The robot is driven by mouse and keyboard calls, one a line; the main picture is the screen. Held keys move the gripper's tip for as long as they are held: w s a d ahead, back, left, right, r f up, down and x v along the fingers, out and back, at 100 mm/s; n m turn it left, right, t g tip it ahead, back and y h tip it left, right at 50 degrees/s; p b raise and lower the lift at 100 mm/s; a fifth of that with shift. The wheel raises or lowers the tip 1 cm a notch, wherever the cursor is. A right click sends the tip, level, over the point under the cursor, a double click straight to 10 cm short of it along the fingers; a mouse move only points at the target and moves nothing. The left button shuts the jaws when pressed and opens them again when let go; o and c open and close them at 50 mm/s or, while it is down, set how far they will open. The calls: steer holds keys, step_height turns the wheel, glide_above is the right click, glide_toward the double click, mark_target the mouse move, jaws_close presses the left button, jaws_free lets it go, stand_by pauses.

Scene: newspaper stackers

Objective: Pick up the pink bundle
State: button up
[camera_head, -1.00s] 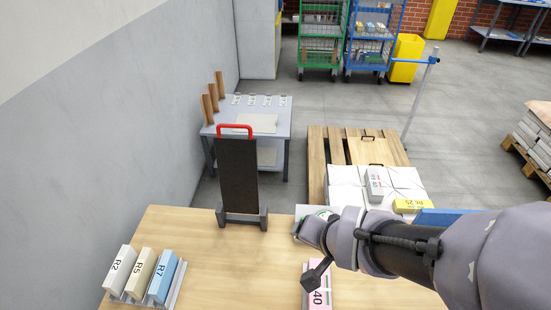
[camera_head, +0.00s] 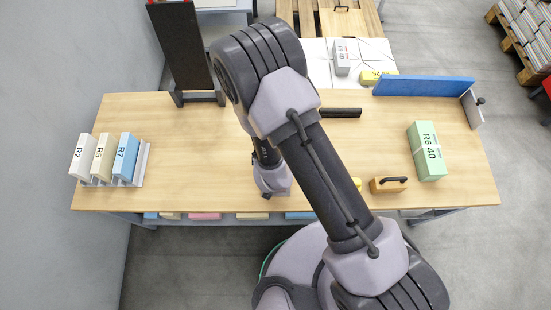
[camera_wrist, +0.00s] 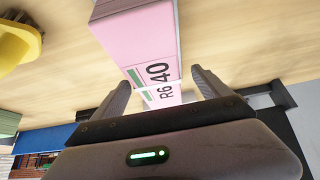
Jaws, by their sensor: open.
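The pink bundle (camera_wrist: 140,45) lies on the wooden table and shows in the wrist view, with "R6 40" printed on it and a white band near its end. My gripper (camera_wrist: 160,79) is open, with one finger on each side of the bundle's lettered end in the picture. I cannot tell whether the fingers touch it. In the head view my arm hides the bundle and the fingertips.
On the table (camera_head: 385,115) stand a green bundle (camera_head: 427,153), a handled wooden block (camera_head: 388,185), a blue panel (camera_head: 424,87) and a dark upright stand (camera_head: 183,45). Bundles R2 (camera_head: 83,155), R5 (camera_head: 103,158) and R7 (camera_head: 126,158) sit at left. A yellow object (camera_wrist: 22,42) is near the pink bundle.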

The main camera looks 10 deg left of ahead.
steer(key=b+x, duration=0.2)
steer(key=x, duration=0.3)
steer(key=shift+w+d+f, duration=0.1)
steer(key=shift+d+f, duration=0.05)
steer(key=shift+d, duration=0.05)
jaws_close()
